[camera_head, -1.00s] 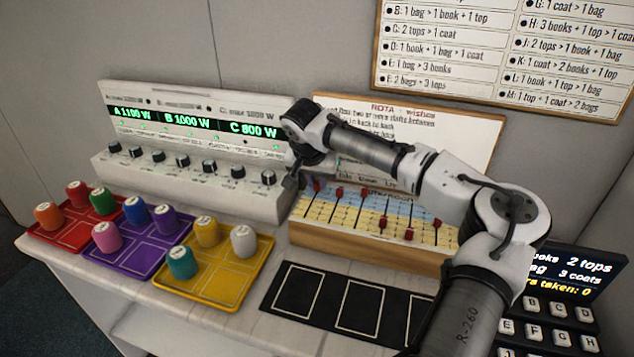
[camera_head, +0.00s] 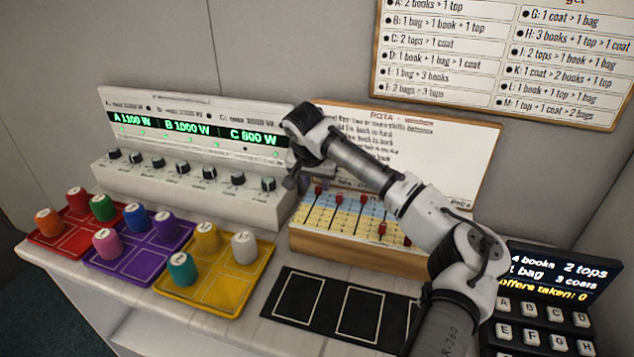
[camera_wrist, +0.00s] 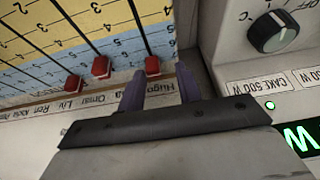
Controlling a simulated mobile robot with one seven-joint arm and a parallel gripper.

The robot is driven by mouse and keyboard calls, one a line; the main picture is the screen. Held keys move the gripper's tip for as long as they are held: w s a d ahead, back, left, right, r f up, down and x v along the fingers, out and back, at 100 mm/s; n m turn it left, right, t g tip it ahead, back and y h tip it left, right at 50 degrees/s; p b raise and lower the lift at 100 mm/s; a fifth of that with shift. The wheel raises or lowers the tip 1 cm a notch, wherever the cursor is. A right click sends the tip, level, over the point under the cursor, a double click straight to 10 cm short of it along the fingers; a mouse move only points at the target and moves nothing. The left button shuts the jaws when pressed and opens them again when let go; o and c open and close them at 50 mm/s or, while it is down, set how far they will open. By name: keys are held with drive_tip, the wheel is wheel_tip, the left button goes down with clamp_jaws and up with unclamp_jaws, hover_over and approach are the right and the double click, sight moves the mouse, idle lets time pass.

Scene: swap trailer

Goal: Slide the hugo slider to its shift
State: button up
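The rota board (camera_head: 340,240) has several red slider knobs on vertical tracks over blue and yellow bands. In the wrist view, the hugo slider (camera_wrist: 152,65) is the rightmost red knob, beside the partly covered "Hugo" label (camera_wrist: 168,91). My gripper (camera_wrist: 159,72) is open, with one purple finger on each side of this knob. I cannot tell whether the fingers touch it. In the head view my wrist hides the left end of the board.
A panel with dials (camera_head: 190,180) stands directly left of the board, and one dial (camera_wrist: 275,32) is close to my gripper. Coloured trays with pegs (camera_head: 205,285), black mats (camera_head: 330,305) and a keypad (camera_head: 545,325) are further off.

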drive_tip(key=shift+s+d+f, duration=0.1)
drive_tip(key=shift+d, duration=0.1)
drive_tip(key=b+v, duration=0.2)
drive_tip(key=v, duration=1.2)
drive_tip(key=shift+f, duration=0.1)
